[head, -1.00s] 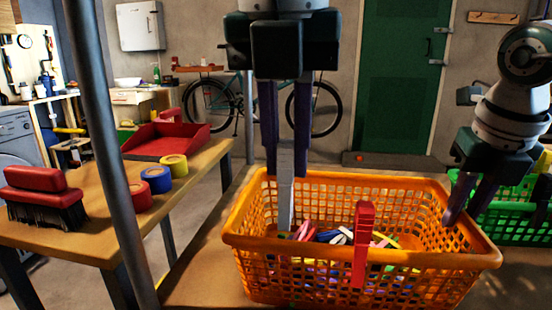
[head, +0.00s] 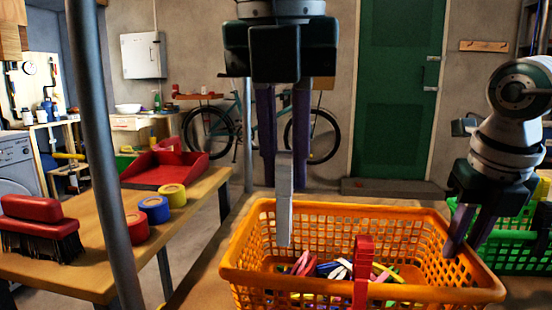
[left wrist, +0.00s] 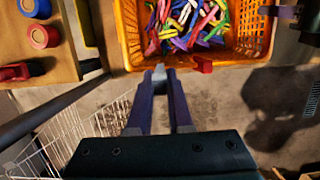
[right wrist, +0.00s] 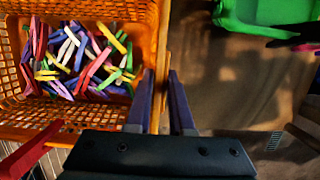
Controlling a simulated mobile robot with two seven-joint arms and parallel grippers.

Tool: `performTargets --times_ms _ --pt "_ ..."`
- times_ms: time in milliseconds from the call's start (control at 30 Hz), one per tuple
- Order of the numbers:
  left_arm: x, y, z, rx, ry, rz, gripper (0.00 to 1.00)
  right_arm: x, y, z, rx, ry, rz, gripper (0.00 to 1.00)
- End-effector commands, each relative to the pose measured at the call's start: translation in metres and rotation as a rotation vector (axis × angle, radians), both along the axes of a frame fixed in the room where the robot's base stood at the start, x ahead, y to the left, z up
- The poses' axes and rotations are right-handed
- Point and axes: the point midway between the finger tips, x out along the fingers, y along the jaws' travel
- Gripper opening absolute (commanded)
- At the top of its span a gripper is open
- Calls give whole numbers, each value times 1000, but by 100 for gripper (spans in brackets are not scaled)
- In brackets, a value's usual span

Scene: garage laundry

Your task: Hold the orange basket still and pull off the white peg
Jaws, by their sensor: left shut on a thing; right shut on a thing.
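The orange basket (head: 240,262) stands on a surface in front of me, with several coloured pegs (head: 345,270) inside it. A red peg (head: 362,272) sits on its near rim. My left gripper (head: 285,155) is shut on the white peg (head: 285,205), which hangs upright below the fingers. The peg's lower end shows above the near rim, apart from it. In the left wrist view, the white peg (left wrist: 159,73) is between the fingertips beside that rim. My right gripper (head: 455,245) is shut on the basket's right rim, also seen in the right wrist view (right wrist: 163,75).
A green basket (head: 510,245) stands just right of the orange one. On the left, a wooden table (head: 95,258) holds a red brush (head: 40,225), rolls of tape (head: 154,209) and a red dustpan (head: 165,172). A grey post (head: 95,140) rises at the left.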

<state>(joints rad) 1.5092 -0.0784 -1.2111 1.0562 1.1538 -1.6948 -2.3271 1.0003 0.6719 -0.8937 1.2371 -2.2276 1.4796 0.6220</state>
Motion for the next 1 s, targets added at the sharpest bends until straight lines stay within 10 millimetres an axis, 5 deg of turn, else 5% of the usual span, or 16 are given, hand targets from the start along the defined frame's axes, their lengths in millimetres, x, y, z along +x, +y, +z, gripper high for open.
performTargets --times_ms 133,167,433,767,1000 --pt "0 0 0 0 0 0 0 -1 0 -1 -3 3 0 0" --pt "0 0 0 0 0 0 0 -1 -1 -1 -3 3 0 23" --pt "0 0 0 0 0 0 0 0 0 0 -1 1 0 54" --pt "0 0 0 0 0 0 0 -1 0 4 0 -1 0 55" --pt "0 0 0 0 0 0 0 -10 2 46 0 -6 1 55"
